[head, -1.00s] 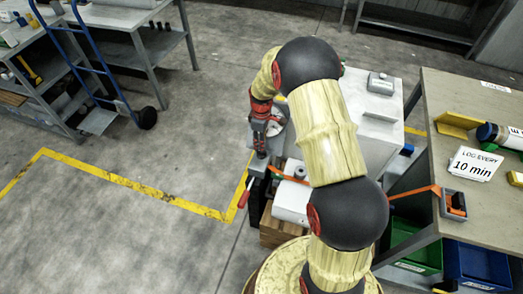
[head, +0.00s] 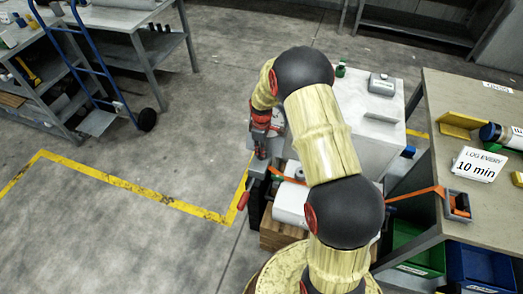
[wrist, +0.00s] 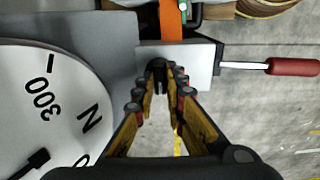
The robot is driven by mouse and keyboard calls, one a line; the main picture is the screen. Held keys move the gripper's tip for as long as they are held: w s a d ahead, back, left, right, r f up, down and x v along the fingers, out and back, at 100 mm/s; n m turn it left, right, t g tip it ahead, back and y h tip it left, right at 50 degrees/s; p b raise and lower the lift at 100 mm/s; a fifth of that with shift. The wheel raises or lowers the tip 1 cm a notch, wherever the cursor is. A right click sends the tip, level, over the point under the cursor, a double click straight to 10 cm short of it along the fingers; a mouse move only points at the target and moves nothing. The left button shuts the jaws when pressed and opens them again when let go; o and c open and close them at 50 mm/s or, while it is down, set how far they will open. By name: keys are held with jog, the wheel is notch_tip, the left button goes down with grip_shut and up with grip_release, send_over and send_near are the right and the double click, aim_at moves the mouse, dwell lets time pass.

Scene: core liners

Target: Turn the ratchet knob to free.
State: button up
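In the wrist view my gripper (wrist: 158,80) reaches over a pale metal block (wrist: 200,62), its fingers converging to a narrow gap. A small dark shape shows at the fingertips; I cannot tell whether it is the ratchet knob or the tips themselves. No separate knob or "free" mark can be made out. A rod with a red handle (wrist: 292,67) sticks out right of the block. An orange strap (wrist: 171,20) runs up from it beside a green part (wrist: 187,10). In the head view my gripper (head: 262,146) is over the device, small and partly hidden.
A round white dial (wrist: 50,110) marked 300 and N lies close left of my gripper. In the head view, a grey bench (head: 375,150) stands right of the device, and a table with a "LOG EVERY 10 min" sign (head: 477,164) farther right.

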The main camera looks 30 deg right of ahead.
grip_shut()
jog(key=m+p, duration=0.2)
jog(key=m, duration=0.1)
jog(key=shift+r+m, duration=0.1)
jog(key=shift+m, duration=0.2)
jog(key=m+p, duration=0.3)
jog(key=m, duration=0.2)
jog(key=shift+m, duration=0.3)
jog(key=m+p, duration=0.1)
jog(key=m, duration=0.3)
jog(key=shift+m+p, duration=0.75)
jog(key=shift+m, duration=1.65)
jog(key=o, duration=0.6)
grip_release()
